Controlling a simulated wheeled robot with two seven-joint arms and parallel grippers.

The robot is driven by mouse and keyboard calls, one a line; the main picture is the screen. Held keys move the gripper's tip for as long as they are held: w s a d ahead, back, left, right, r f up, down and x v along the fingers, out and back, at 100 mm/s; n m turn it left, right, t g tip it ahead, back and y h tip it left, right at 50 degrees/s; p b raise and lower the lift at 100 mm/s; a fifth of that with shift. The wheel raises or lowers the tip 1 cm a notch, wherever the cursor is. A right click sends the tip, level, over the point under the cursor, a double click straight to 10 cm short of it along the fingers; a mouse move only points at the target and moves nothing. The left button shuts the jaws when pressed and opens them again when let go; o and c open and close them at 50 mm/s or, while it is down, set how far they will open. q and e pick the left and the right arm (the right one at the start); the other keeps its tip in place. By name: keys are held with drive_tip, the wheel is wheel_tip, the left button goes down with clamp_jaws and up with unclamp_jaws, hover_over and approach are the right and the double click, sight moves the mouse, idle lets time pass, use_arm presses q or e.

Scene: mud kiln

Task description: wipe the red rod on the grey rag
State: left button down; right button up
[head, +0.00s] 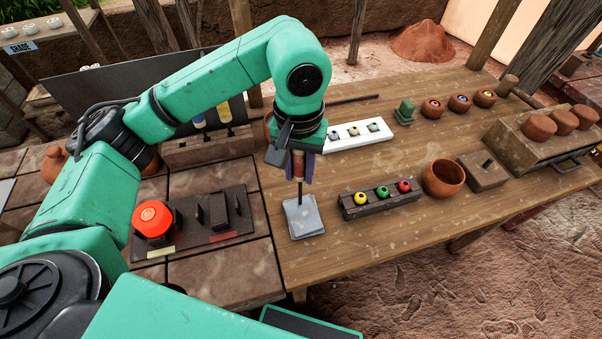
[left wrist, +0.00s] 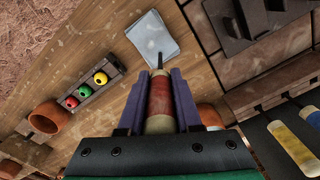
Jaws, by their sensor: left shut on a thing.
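My left gripper (head: 299,176) is shut on the red rod (head: 299,165), near the front left of the wooden table. In the left wrist view the red-banded handle of the rod (left wrist: 159,95) sits between the two purple fingers of the gripper (left wrist: 159,100). The rod hangs about upright, with its thin dark tip pointing down over the grey rag (head: 306,223). The rag is a small folded square lying flat on the table, also seen in the left wrist view (left wrist: 152,38). I cannot tell whether the tip touches it. My right gripper is not in view.
Right of the rag is a dark rack (head: 381,205) with yellow, green and red balls, then a clay bowl (head: 443,179). A white tray (head: 357,135) lies behind. Left are a red button (head: 153,219) and a rod holder (head: 205,149) with yellow and blue-banded rods.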

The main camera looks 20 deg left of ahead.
use_arm(q)
drive_tip(key=shift+r+p, duration=1.85)
drive_tip(key=shift+r, duration=1.25)
drive_tip(key=shift+f, duration=0.1)
